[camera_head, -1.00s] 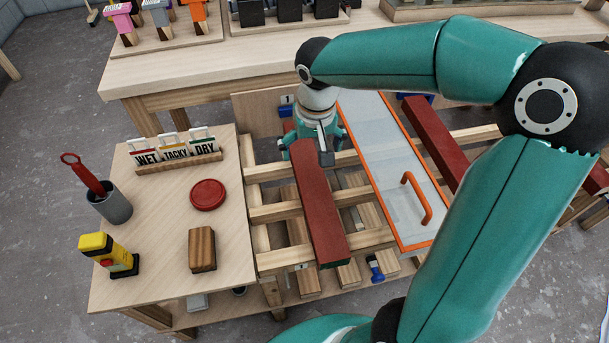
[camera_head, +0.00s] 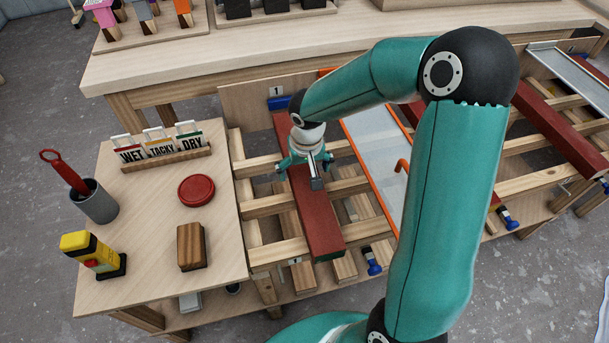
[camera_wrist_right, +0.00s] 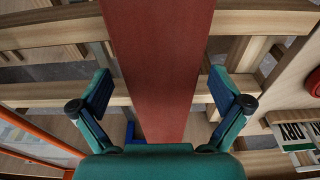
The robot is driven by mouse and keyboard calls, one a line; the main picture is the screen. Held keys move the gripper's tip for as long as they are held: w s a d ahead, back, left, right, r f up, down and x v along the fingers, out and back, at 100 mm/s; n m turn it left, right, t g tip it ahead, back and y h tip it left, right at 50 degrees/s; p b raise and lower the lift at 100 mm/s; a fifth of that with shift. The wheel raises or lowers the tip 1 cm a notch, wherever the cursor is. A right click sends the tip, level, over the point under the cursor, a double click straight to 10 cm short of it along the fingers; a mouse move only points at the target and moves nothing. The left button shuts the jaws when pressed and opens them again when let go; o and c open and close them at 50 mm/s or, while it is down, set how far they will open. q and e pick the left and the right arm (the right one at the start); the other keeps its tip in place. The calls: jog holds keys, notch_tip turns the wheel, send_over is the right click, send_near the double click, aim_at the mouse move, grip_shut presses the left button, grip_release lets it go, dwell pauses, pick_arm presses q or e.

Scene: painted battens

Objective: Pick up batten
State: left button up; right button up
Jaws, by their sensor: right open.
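A long red batten (camera_head: 316,217) lies across the wooden slats of the rack, in the slot marked 1. Its near end shows a dark green face. My right gripper (camera_head: 307,178) is over the batten at about its middle. In the right wrist view the batten (camera_wrist_right: 160,55) runs between the two open fingers of the gripper (camera_wrist_right: 161,95), with a gap on each side. The fingers do not touch it in that view. My left gripper is not in view.
An orange-framed panel (camera_head: 372,155) lies right of the batten, partly behind my arm. More red battens (camera_head: 560,130) lie farther right. The left tabletop holds a WET/TACKY/DRY sign rack (camera_head: 166,155), red lid (camera_head: 196,190), wooden block (camera_head: 191,246), grey cup (camera_head: 96,203) and yellow bottle (camera_head: 93,254).

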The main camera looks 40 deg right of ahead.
jog(key=shift+f, duration=0.7)
jog(key=c, duration=1.7)
jog(key=shift+c, duration=0.7)
jog(key=shift+r, duration=0.15)
